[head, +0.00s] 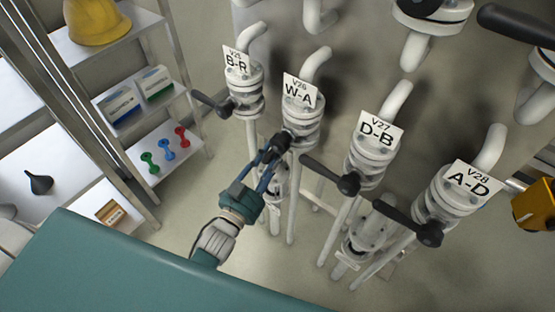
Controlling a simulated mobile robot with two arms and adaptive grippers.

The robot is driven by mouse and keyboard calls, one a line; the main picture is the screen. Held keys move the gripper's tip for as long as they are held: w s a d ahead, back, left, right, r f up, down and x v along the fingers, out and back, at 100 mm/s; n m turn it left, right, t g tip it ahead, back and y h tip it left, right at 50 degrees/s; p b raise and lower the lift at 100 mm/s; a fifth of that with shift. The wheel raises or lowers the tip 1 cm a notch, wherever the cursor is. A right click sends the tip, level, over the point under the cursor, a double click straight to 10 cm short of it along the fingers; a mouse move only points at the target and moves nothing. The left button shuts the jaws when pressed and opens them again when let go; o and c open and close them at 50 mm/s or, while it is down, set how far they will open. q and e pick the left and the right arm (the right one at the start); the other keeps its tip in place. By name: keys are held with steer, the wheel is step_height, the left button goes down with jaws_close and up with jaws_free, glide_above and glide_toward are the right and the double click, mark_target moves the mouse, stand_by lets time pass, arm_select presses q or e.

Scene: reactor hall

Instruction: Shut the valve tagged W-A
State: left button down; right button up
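The valve tagged W-A (302,121) is a pale flanged valve on a vertical pipe, with a white tag (299,92) reading V26 W-A. Its dark lever (286,139) is largely covered by my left gripper. My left gripper (268,152) reaches up from below, with its dark fingertips at the lever. Whether the fingers are closed on it or only around it cannot be told. My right gripper is not in view.
Valve B-R (243,92) stands close on the left, its lever pointing left. Valves D-B (370,155) and A-D (445,200) stand to the right, with levers pointing up-left. A shelf rack (150,110) is at the left. A yellow object (535,206) is at the right edge.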

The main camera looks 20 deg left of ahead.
arm_select(q)
steer(key=m, duration=0.1)
steer(key=a+r+m, duration=0.1)
steer(key=m, duration=0.1)
steer(key=a+m, duration=0.1)
steer(key=shift+w+a+r+h, duration=0.15)
steer(key=shift+w+h, duration=0.25)
steer(key=shift+w+a+r+m+h, duration=0.15)
steer(key=shift+a+r+m+h, duration=0.55)
steer(key=shift+m, duration=1.2)
steer(key=shift+w+a+r+m+h, duration=0.1)
steer(key=shift+w+r+m+h, duration=0.15)
steer(key=shift+r+m, duration=1.25)
steer(key=shift+w+a+r+m+h, duration=0.1)
steer(key=shift+a+r+m+h, duration=0.4)
steer(key=shift+m, duration=1.8)
steer(key=shift+d, duration=0.1)
steer(key=c, duration=1.4)
jaws_free()
steer(key=shift+c, duration=0.2)
steer(key=shift+s+f, duration=0.1)
steer(key=shift+s, duration=0.05)
